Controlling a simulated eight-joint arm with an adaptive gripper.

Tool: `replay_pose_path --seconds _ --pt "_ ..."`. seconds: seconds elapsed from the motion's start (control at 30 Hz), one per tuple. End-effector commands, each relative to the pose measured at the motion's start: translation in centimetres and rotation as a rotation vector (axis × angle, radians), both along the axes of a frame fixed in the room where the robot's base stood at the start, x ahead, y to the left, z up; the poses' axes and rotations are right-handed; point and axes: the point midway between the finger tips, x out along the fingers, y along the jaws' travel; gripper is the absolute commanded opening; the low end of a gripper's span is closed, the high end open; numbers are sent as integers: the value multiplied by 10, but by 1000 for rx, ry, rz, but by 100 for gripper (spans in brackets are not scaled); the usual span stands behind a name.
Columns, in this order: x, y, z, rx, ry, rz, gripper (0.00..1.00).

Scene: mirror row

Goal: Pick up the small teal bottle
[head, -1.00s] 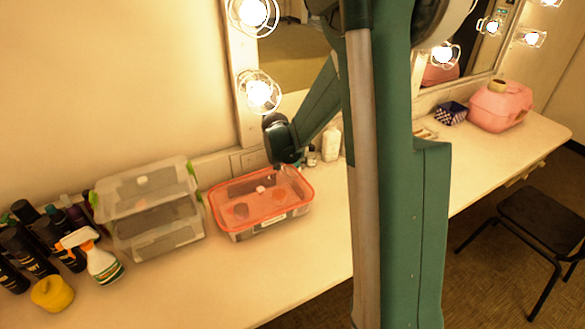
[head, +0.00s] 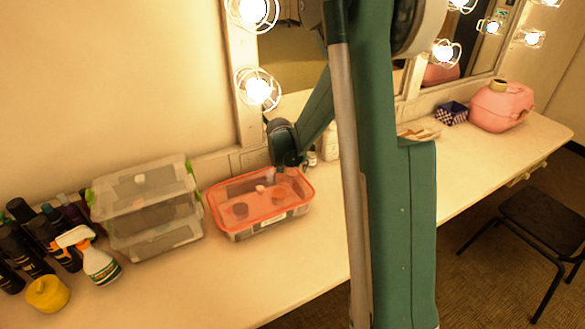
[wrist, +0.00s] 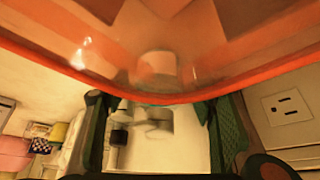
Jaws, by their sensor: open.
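I cannot make out a small teal bottle for certain in either view. Small containers (head: 312,158) stand near the wall behind the orange-rimmed box, partly hidden by my arm. In the wrist view, my gripper (wrist: 160,128) is open, its two dark green-edged fingers set apart. Between them I see pale counter and a small dark-capped item (wrist: 119,137), too blurred to identify. In the head view my wrist comes down at the back edge of the box, and the fingertips are hidden.
The orange-rimmed clear box (head: 228,188) fills the top of the wrist view, close to my fingers. A wall socket (wrist: 287,105) is at the right.

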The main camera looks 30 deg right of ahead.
Motion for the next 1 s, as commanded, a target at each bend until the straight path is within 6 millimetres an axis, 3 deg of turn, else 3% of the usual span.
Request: replay_pose_path --seconds 0.4,0.67,1.0 --pt "0 0 0 0 0 0 56" --pt "0 0 0 0 0 0 23" --pt "0 0 2 0 0 0 20"
